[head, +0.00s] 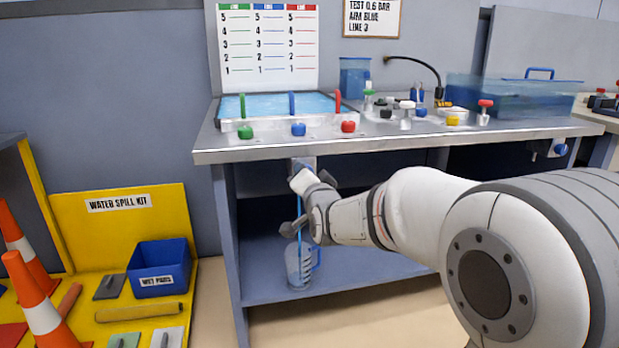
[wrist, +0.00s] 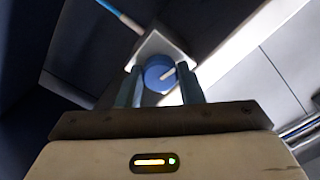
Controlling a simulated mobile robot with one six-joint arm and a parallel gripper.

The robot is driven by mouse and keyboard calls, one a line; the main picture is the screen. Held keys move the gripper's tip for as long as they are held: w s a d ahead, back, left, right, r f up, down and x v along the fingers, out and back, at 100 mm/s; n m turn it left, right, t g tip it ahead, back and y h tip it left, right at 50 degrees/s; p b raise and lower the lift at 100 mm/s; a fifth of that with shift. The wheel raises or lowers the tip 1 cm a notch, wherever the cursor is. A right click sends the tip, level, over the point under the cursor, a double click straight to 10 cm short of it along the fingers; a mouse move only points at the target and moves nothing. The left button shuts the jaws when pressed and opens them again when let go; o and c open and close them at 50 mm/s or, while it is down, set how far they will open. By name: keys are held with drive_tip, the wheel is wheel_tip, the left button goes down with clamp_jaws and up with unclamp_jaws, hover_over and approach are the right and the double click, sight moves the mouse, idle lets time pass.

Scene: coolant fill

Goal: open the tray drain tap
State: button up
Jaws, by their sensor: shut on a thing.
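The tray drain tap is a round blue knob (wrist: 157,76) with a pale line across its face, on a pale block (wrist: 160,47) under the bench. My gripper (wrist: 164,88) is shut on the knob, one finger on each side. In the head view my gripper (head: 301,176) reaches up beneath the bench's front edge and hides most of the tap. The shallow tray (head: 270,105) with blue liquid lies on the bench above. A clear jug (head: 298,268) with a blue handle stands on the shelf below. A thin blue line runs down towards it; I cannot tell whether it is tube or liquid.
Green (head: 245,132), blue (head: 298,129) and red (head: 348,126) knobs line the tray's front. The bench edge (head: 400,143) overhangs my arm. A yellow spill-kit stand (head: 85,225) with a blue bin (head: 160,268) and orange cones (head: 35,300) are at left.

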drive_tip(key=o, duration=1)
drive_tip(key=p+v, duration=0.2)
drive_tip(key=v, duration=0.5)
drive_tip(key=shift+s, duration=0.4)
drive_tip(key=shift+d+r, duration=0.1)
drive_tip(key=shift+d, duration=0.05)
drive_tip(key=s+d+r+n+g+h+p, duration=0.1)
drive_tip(key=s+d+r+g+p, duration=0.4)
drive_tip(key=p, duration=0.7)
drive_tip(key=s+d+r+n+g+h+p, duration=0.2)
drive_tip(key=s+d+r+g+p, duration=0.3)
drive_tip(key=s+r+p, duration=0.4)
drive_tip(key=s+d+r+n+g+h+p, duration=0.2)
drive_tip(key=s+d+r+p, duration=0.5)
drive_tip(key=s+p, duration=0.6)
drive_tip(key=n+g+p, duration=0.1)
drive_tip(key=g+p, duration=0.1)
drive_tip(key=shift+s+g+p, duration=0.3)
drive_tip(key=shift+g+p, duration=0.05)
drive_tip(key=shift+g, duration=0.05)
